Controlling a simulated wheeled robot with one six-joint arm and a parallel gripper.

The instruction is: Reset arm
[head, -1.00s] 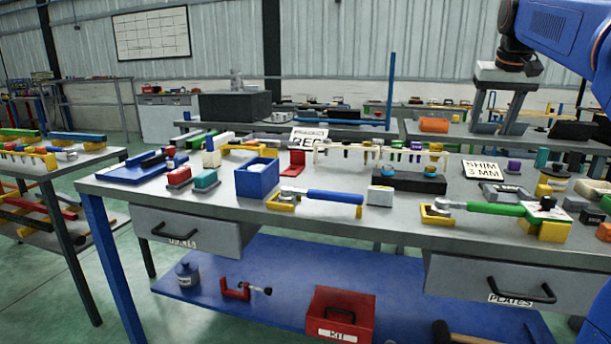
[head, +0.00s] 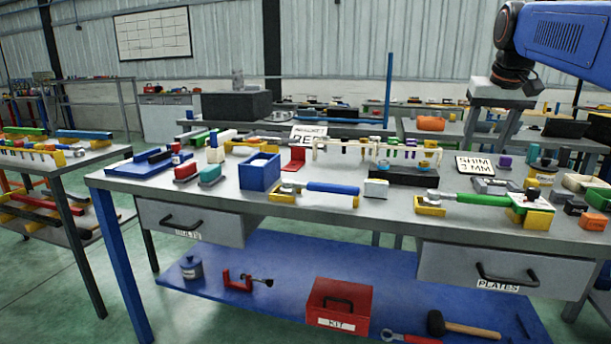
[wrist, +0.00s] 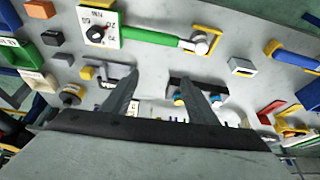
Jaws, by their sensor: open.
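My gripper (head: 487,103) hangs from my blue arm at the upper right of the head view, above the right part of the workbench (head: 330,212). In the wrist view my gripper (wrist: 160,88) has its two dark fingers spread apart with nothing between them. Below the fingers lie the bench top and small parts. A green-handled torque wrench (head: 480,199) lies at the bench's front right; it also shows at the top of the wrist view (wrist: 150,37). A blue-handled wrench (head: 332,188) lies on yellow rests in the middle.
A blue open box (head: 259,172), a black block (head: 405,175) and a shim sign (head: 483,168) stand on the bench. Two drawers are shut. A red kit box (head: 339,304) and a mallet (head: 470,328) lie on the lower shelf. Room above the bench's left half is clear.

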